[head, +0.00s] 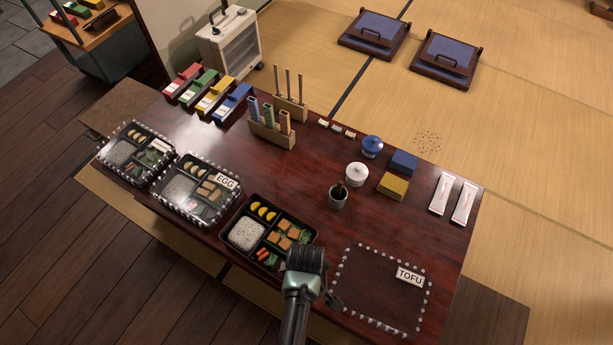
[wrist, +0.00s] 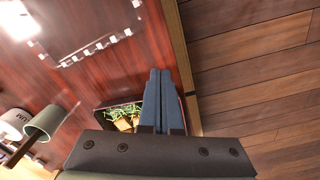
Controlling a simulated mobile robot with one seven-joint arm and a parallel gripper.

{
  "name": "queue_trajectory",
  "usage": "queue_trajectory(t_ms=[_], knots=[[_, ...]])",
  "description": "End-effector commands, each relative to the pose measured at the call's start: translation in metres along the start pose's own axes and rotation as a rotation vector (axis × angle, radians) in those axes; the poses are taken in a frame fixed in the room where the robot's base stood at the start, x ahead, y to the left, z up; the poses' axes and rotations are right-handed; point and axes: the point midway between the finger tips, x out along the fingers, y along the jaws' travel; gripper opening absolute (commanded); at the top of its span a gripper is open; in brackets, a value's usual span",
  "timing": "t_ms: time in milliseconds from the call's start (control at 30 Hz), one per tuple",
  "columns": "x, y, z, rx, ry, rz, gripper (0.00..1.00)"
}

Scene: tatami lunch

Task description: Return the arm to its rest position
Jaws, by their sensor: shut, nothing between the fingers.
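My gripper (wrist: 160,72) is shut and empty; its two blue-grey fingers lie together in the wrist view. In the head view my arm reaches up from the bottom edge, its wrist covering the lower right corner of an uncovered bento box (head: 233,241). That box holds rice, yellow pieces, tofu-like cubes and greens, and part of it shows beside the fingers in the wrist view (wrist: 101,112). To its right a clear dotted-edge lid (head: 350,257) with a TOFU label (head: 410,276) lies flat on the dark table (head: 310,170).
Two lidded bento boxes stand left, one labelled EGG (head: 228,183). A dark green cup (head: 338,199), a white pot (head: 357,174), a blue pot (head: 372,147) and wooden holders (head: 270,134) stand further back. Wooden floor (head: 90,270) lies in front of the table.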

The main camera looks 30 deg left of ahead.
Motion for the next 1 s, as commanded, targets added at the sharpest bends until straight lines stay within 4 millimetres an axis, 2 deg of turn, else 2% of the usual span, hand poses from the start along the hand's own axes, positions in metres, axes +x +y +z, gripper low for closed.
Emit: queue_trajectory(t_ms=[33, 200, 333, 667, 767, 833, 967, 1000], knots=[[-0.017, 0.000, 0.000, 0.000, 0.001, 0.001, 0.00], [-0.041, 0.000, 0.000, 0.000, 0.000, 0.000, 0.00], [-0.049, 0.000, 0.000, 0.000, -0.001, -0.001, 0.00], [-0.052, 0.003, -0.002, 0.005, 0.007, 0.007, 0.00], [-0.067, 0.022, -0.016, 0.037, 0.056, 0.057, 0.00], [-0.089, 0.046, -0.034, 0.079, 0.120, 0.122, 0.00], [-0.154, 0.106, -0.070, 0.189, 0.294, 0.285, 0.00], [-0.177, 0.124, -0.079, 0.225, 0.352, 0.336, 0.00]])
